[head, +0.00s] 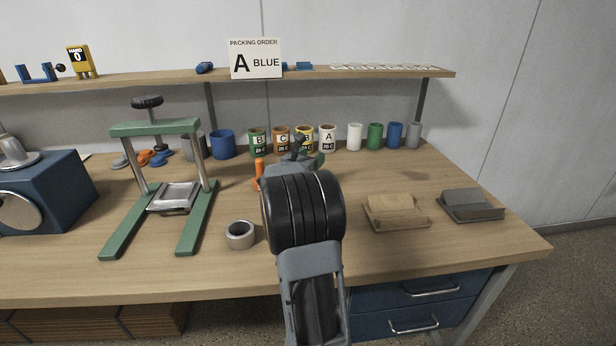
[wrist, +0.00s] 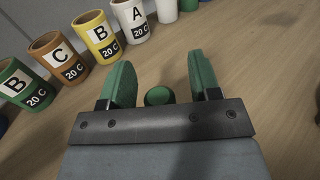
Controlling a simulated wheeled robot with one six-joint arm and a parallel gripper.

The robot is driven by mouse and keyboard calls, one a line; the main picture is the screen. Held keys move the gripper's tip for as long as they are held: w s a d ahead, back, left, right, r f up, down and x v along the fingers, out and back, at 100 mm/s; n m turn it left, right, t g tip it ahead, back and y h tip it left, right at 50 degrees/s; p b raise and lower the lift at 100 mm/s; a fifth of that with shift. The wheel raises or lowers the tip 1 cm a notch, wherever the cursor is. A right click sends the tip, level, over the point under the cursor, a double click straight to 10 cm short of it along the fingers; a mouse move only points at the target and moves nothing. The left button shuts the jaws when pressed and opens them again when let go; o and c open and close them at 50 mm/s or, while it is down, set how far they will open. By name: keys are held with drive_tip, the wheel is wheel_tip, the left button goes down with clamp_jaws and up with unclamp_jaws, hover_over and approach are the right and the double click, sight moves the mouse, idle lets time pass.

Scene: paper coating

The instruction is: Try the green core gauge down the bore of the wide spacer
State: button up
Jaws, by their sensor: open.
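The green core gauge shows in the wrist view as a small round green top (wrist: 158,96) between the fingers of my gripper (wrist: 160,68). There are gaps on both sides of it, so my gripper is open around it and not holding it. The rest of the gauge is hidden below the gripper, and my arm hides it in the head view. A short, wide grey ring, which looks like the wide spacer (head: 240,235), lies on the bench left of my arm with its bore facing up.
An orange upright piece (head: 259,175) stands just left of my arm. A green press (head: 155,180) stands further left. Labelled cups (head: 257,142) and plain cylinders (head: 375,136) line the back. A tan block (head: 395,211) and grey block (head: 470,205) lie right.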

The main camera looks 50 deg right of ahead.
drive_tip(key=shift+c, duration=0.5)
clamp_jaws()
drive_tip(key=shift+r, duration=0.6)
drive_tip(key=s+a+r, duration=0.8)
drive_tip(key=s+r, duration=0.3)
drive_tip(key=shift+a+r+p, duration=0.3)
drive_tip(key=shift+r+p, duration=0.05)
drive_tip(key=shift+r, duration=0.05)
